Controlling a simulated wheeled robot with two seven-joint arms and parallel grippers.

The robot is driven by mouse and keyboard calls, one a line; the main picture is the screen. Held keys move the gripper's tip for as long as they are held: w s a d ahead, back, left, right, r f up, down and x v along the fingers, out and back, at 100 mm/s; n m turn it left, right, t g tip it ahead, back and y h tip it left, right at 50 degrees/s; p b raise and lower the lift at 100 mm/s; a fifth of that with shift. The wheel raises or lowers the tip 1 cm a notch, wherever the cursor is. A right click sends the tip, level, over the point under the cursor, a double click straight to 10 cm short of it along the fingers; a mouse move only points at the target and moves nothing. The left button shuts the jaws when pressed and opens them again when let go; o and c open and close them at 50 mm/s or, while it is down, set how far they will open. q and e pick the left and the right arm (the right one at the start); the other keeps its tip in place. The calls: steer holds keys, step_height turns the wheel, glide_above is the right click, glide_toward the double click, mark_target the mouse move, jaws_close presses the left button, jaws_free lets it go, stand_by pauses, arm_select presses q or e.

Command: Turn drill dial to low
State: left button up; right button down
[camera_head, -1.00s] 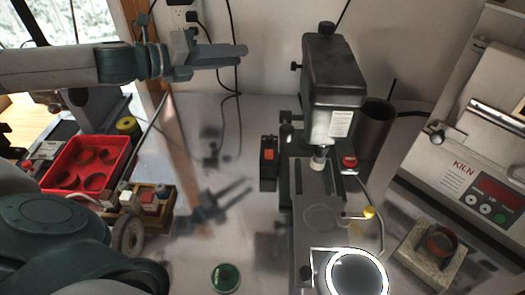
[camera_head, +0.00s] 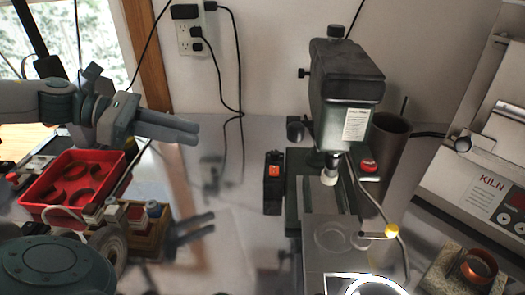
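The drill press (camera_head: 345,75) stands right of centre, with a dark head, a white label and a chuck (camera_head: 330,175) pointing down. A dark round knob (camera_head: 296,129) sits at the left of its head; I cannot read any setting and cannot tell whether this is the dial. A small black box with an orange switch (camera_head: 274,171) stands left of the column. My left gripper (camera_head: 196,134) is in the air left of the drill, well apart from it. It is empty, and its reflection in the metal table shows two separate fingers. My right gripper is not visible.
A red tray (camera_head: 122,158) with dark rings and a wooden block holder (camera_head: 150,240) are at the left. A dark cylinder (camera_head: 388,150) stands behind the drill's right side. The kiln (camera_head: 475,150) is at the right. Bare metal table (camera_head: 235,180) lies between holder and drill.

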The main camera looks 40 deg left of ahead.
mark_target(272, 152)
arm_select(q)
steer(key=shift+w+d, duration=0.1)
